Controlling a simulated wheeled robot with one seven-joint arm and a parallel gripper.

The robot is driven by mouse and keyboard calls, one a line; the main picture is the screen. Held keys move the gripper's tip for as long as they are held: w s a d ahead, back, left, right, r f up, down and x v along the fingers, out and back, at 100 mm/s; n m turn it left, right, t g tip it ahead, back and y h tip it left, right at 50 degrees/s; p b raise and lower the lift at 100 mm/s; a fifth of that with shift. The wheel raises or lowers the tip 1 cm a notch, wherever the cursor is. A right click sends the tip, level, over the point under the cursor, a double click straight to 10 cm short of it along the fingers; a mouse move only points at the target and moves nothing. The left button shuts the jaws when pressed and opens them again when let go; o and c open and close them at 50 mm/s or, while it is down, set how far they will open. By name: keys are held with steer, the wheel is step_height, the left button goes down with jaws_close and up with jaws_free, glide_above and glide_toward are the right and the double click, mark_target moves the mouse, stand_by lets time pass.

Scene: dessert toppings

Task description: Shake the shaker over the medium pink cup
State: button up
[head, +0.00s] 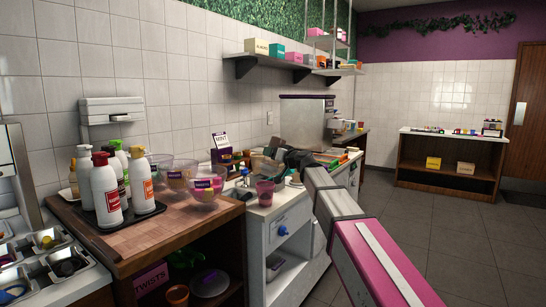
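A translucent pink cup (264,193) stands upright near the front edge of the white counter unit, at the middle of the head view. I cannot tell its size class. My arm reaches in from the lower right, and its dark end with my gripper (272,156) is above and behind the cup, apart from it in the picture. The fingers are small and dark against the clutter, so I cannot see whether they are open or hold anything. I cannot pick out a shaker for certain.
A wooden counter (150,226) at left bears a black tray (120,222) of white bottles (105,190) and clear labelled bowls (204,187). A purple menu sign (221,150) stands behind. A shelf (290,62) with boxes is above. The floor (450,225) at right is clear.

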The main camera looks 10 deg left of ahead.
mark_target(274, 137)
steer(key=shift+r, duration=0.15)
steer(key=shift+r, duration=3.9)
step_height(274, 137, down, 8)
steer(key=shift+f, duration=0.1)
